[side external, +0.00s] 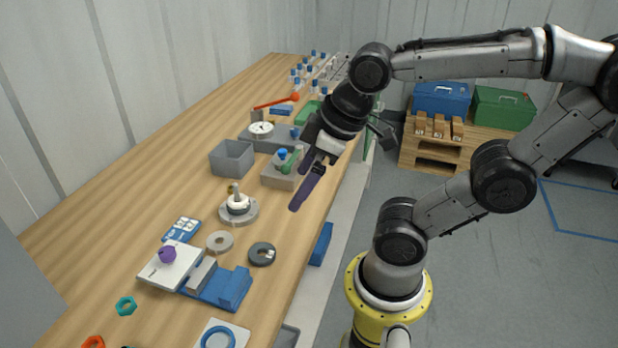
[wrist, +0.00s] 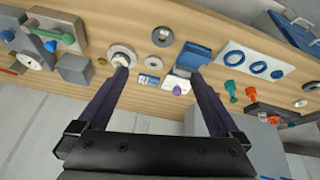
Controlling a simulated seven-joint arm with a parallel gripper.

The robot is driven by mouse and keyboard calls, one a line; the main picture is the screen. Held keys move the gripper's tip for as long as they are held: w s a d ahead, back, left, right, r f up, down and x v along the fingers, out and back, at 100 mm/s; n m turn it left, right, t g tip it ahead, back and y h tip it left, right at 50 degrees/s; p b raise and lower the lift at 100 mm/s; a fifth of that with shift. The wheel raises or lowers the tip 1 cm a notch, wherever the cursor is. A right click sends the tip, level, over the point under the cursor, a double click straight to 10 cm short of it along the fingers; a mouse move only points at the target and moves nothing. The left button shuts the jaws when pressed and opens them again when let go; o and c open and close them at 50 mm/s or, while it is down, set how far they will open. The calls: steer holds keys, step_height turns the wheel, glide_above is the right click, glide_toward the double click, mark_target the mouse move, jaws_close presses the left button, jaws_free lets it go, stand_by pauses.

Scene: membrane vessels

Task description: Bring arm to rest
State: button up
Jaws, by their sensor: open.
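My gripper (side external: 306,188) hangs in the air above the near right edge of the wooden bench (side external: 118,178), with its long dark fingers pointing down. In the wrist view my gripper (wrist: 158,72) is open, with its two fingers wide apart and nothing between them. A round metal fixture with a white knob (side external: 238,206) stands on the bench below and to the left of the fingers. A white plate with a purple knob (side external: 167,255) sits beside a blue block (side external: 222,287) nearer the camera. My gripper does not visibly touch any of these.
A grey open box (side external: 232,157), a grey tray with a green-handled item (side external: 277,177) and a white dial (side external: 261,129) stand on the bench near my gripper. Two loose rings (side external: 262,254) lie nearer. Several blue-capped vials (side external: 313,55) stand at the far end.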

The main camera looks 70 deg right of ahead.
steer(key=shift+s+r+m+t, duration=0.1)
steer(key=shift+s+m+t, duration=0.35)
steer(key=shift+m, duration=0.65)
